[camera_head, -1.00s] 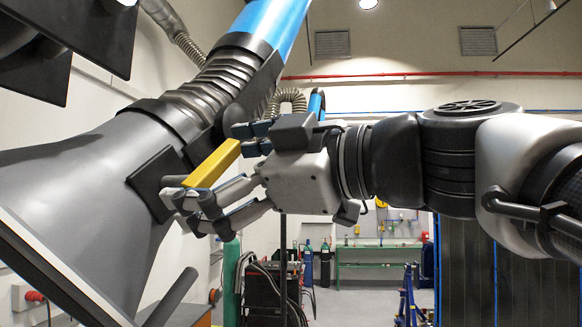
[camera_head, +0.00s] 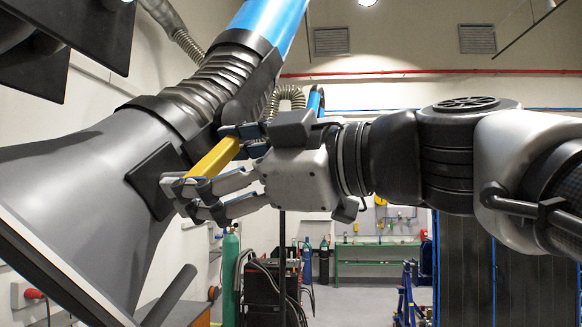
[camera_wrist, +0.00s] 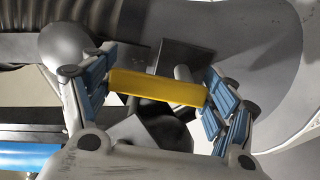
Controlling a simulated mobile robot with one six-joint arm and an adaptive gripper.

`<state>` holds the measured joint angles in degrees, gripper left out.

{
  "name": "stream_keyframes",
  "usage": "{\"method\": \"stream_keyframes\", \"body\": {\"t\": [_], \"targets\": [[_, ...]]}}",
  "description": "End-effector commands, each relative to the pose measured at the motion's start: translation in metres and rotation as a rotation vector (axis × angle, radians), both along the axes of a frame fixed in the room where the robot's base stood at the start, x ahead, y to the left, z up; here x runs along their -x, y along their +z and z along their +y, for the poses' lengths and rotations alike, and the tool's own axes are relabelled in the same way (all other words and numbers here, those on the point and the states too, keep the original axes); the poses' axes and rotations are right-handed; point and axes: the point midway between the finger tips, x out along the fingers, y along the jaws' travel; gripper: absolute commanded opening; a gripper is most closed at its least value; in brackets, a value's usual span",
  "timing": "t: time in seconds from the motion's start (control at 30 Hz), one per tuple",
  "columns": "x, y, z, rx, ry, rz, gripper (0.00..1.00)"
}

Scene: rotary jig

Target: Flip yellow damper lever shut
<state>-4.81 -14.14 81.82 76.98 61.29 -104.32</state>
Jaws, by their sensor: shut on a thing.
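The yellow damper lever (camera_head: 213,158) is a bar in front of the grey extraction hood (camera_head: 85,185), slanting from lower left to upper right in the head view. The bar also shows in the wrist view (camera_wrist: 158,88), lying across between my fingers. My gripper (camera_head: 218,160) is shut on the lever, with blue-padded fingers at both its ends. In the wrist view the pads (camera_wrist: 155,90) meet the left and right ends of the bar. A dark square plate (camera_head: 155,181) on the hood sits behind the lever. The lever's pivot is mostly hidden.
A ribbed black hose (camera_head: 205,88) and blue tube (camera_head: 265,28) rise from the hood. Gas cylinders (camera_head: 231,270) and a green bench (camera_head: 375,255) stand farther back. The space below my gripper looks open.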

Motion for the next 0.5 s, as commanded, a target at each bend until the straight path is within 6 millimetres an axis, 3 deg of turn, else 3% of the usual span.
{"method": "stream_keyframes", "body": {"t": [0.5], "targets": [[-0.0011,-0.0052,-0.0007,-0.055,0.000,0.105,0.35]]}}
